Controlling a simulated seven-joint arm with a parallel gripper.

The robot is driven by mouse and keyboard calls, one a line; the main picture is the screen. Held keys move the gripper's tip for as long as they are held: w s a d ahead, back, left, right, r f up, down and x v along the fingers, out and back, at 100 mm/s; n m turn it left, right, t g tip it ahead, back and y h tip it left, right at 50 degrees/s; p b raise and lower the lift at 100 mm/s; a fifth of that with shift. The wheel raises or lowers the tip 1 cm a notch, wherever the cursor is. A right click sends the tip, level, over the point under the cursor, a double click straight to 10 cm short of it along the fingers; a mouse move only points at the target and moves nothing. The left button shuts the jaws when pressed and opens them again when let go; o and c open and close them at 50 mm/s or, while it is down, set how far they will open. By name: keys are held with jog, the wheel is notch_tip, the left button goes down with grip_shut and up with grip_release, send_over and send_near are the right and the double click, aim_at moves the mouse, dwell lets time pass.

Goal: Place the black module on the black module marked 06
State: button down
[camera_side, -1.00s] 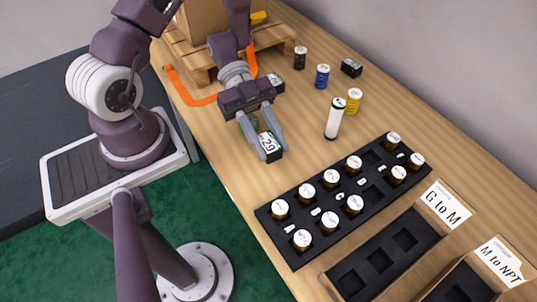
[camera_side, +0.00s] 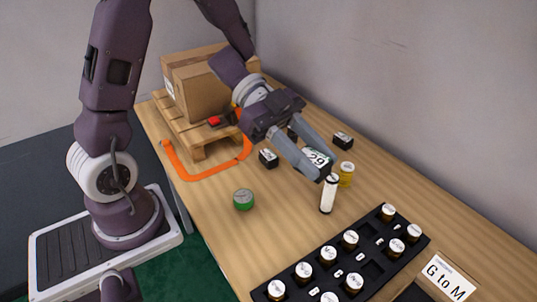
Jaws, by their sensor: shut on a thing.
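My gripper (camera_side: 323,165) is shut on a black module with a white label reading 29 (camera_side: 317,158), held above the table near the white cylinder. A small black module (camera_side: 268,158) stands on the table left of my gripper. Another black module (camera_side: 343,140) stands behind and to the right of it. The markings on both are too small to read, so I cannot tell which one is 06. A dark object (camera_side: 292,133) is partly hidden behind my gripper.
A green round piece (camera_side: 243,200) lies front left. A black tray (camera_side: 318,262) of capped jars is in front. A pallet (camera_side: 197,138) with boxes is behind left.

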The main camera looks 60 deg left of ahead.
jog(key=w+a+r+n+t+y, duration=0.1)
jog(key=w+r+n+t+y, duration=0.3)
jog(key=w, duration=0.6)
jog(key=w+a+r+n+t+y, duration=0.1)
jog(key=w+r+n+t+y, duration=0.1)
jog(key=w+r+n+t, duration=0.6)
jog(key=w+a+f+n+g+y, duration=0.2)
jog(key=w+a+n+y, duration=0.6)
jog(key=a+y, duration=0.45)
jog(key=n+g+y, duration=0.9)
jog(key=n+g, duration=0.4)
jog(key=n, duration=0.1)
send_over(269, 154)
notch_tip(269, 154, down, 13)
jog(key=shift+h, duration=0.25)
notch_tip(269, 154, down, 15)
jog(key=shift+r, duration=0.15)
